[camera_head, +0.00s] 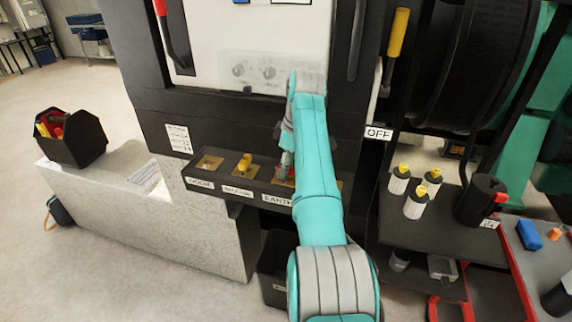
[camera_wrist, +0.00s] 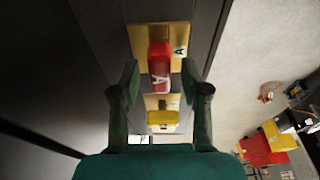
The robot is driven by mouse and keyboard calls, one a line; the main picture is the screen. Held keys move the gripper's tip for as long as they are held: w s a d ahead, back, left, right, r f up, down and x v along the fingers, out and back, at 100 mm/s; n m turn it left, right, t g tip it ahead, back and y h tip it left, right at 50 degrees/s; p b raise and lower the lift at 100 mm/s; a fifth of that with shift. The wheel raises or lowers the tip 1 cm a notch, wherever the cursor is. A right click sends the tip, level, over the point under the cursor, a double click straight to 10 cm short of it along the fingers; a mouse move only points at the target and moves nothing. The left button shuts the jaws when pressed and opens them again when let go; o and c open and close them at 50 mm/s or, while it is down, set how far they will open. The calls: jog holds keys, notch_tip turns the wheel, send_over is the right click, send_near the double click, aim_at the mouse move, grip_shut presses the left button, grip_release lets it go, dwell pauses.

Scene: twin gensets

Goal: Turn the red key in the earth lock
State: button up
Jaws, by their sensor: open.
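My gripper (camera_wrist: 160,75) is open, with one finger on each side of the red key; gaps show between key and fingers. In the head view my gripper (camera_head: 287,158) is over the shelf at the label that seems to read EARTH (camera_head: 278,199). A small red patch of the key (camera_head: 284,174) shows beneath it; my arm hides most of this lock.
A yellow key (camera_head: 245,162) stands in the middle lock; it also shows in the wrist view (camera_wrist: 162,120). The DOOR lock (camera_head: 209,162) is at the left of the shelf. The black cabinet front rises behind. Yellow-capped bottles (camera_head: 417,201) stand at right.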

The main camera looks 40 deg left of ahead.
grip_shut()
jog(key=m+t, duration=0.1)
jog(key=m, duration=0.8)
jog(key=shift+m+t, duration=0.3)
jog(key=shift+t, duration=0.1)
jog(key=m, duration=0.4)
jog(key=shift+t, duration=0.3)
jog(key=m+h, duration=0.1)
jog(key=m, duration=0.4)
jog(key=shift+t, duration=0.3)
jog(key=shift+o, duration=0.5)
grip_release()
